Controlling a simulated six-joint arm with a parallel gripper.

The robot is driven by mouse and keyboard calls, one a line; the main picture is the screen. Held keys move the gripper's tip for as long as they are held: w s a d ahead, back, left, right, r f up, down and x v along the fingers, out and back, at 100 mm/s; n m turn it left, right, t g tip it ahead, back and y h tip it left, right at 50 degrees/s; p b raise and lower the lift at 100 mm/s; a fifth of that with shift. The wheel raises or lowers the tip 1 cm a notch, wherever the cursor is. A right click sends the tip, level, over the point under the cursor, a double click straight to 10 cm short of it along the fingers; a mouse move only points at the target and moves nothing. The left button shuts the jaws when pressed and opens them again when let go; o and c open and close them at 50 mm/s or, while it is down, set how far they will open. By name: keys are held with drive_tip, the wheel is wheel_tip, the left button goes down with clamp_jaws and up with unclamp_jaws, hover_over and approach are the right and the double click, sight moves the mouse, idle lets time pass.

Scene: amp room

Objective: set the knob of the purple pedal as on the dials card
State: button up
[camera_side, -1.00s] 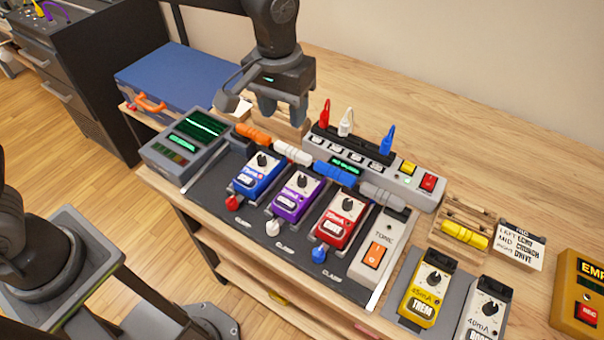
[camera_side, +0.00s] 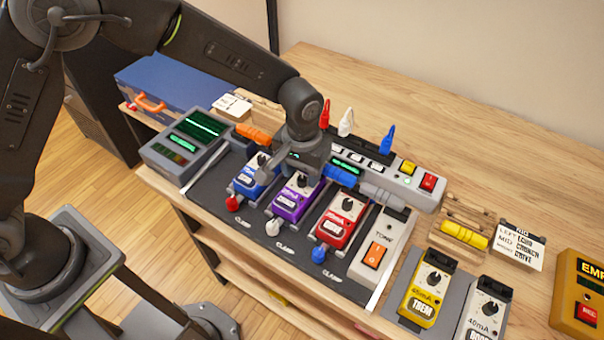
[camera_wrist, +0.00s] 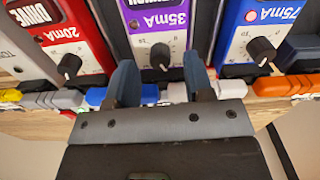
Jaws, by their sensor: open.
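The purple pedal (camera_side: 289,207) stands between the blue and red pedals on the dark board. Its black knob (camera_wrist: 160,57) shows in the wrist view, with a white dial face around it. My gripper (camera_side: 304,175) is low over the back end of the purple pedal. In the wrist view its open fingers (camera_wrist: 158,72) stand to either side of the knob, with gaps; I cannot tell whether they are at its height. A small white card (camera_side: 232,105) lies by the blue case, its marks too small to read; I cannot tell if it is the dials card.
The blue pedal (camera_side: 252,178) and red pedal (camera_side: 335,222) stand close on either side. Coloured plugs and a power strip (camera_side: 405,183) lie behind. A rig card (camera_side: 515,247) and a yellow pedal (camera_side: 424,293) are at the right. The back right tabletop is clear.

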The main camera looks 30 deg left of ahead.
drive_tip(key=shift+f, duration=0.8)
drive_tip(key=shift+c, duration=0.3)
clamp_jaws()
drive_tip(key=shift+n, duration=1.6)
drive_tip(key=shift+o, duration=0.3)
unclamp_jaws()
